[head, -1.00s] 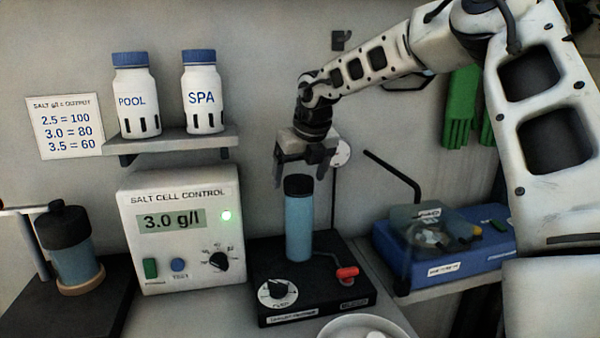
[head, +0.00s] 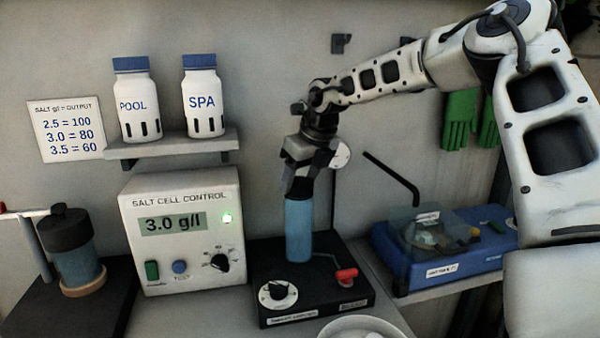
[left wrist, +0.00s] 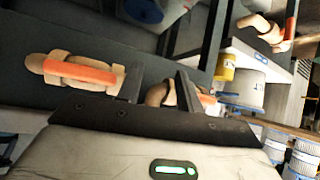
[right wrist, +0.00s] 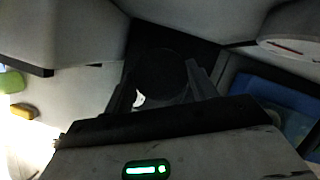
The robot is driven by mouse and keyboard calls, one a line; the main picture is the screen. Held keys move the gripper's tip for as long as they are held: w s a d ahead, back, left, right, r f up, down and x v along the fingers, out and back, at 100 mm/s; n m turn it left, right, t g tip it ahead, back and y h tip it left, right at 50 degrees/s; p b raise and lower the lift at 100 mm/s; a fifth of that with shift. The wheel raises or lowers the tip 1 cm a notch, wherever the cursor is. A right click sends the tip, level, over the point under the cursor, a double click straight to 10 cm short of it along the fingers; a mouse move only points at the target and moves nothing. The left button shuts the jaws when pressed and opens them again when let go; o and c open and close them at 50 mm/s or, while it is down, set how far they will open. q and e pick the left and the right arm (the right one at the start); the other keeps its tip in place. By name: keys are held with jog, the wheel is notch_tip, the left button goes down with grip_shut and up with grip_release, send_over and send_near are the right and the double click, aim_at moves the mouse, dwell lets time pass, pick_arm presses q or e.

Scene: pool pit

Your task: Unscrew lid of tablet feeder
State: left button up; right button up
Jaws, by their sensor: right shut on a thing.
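The tablet feeder (head: 299,230) is a blue upright cylinder on a black base (head: 330,300) in the head view. My right gripper (head: 299,186) comes down from above and is shut on its black lid, which its fingers mostly hide. In the right wrist view the round dark lid (right wrist: 160,72) sits between the two fingers. My left gripper (left wrist: 160,80) is out of the head view. In its wrist view its two fingers stand apart, with nothing visibly held between them.
The base carries a white dial (head: 278,293) and a red-handled valve (head: 346,275). The salt control box (head: 185,260) stands close left, a blue device (head: 440,260) to the right. A white bowl (head: 365,328) is in front. A second black-capped blue canister (head: 76,250) stands far left.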

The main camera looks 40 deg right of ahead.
aim_at(302, 181)
jog(key=n+y, duration=0.1)
jog(key=n, duration=0.1)
jog(key=n+y+p, duration=0.1)
jog(key=n, duration=0.2)
jog(key=shift+d+p, duration=0.2)
jog(key=shift+p, duration=0.1)
jog(key=n+g+y, duration=0.1)
jog(key=n, duration=0.3)
jog(key=shift+w, duration=0.1)
jog(key=shift+r+p, duration=0.5)
jog(key=shift+r, duration=1.8)
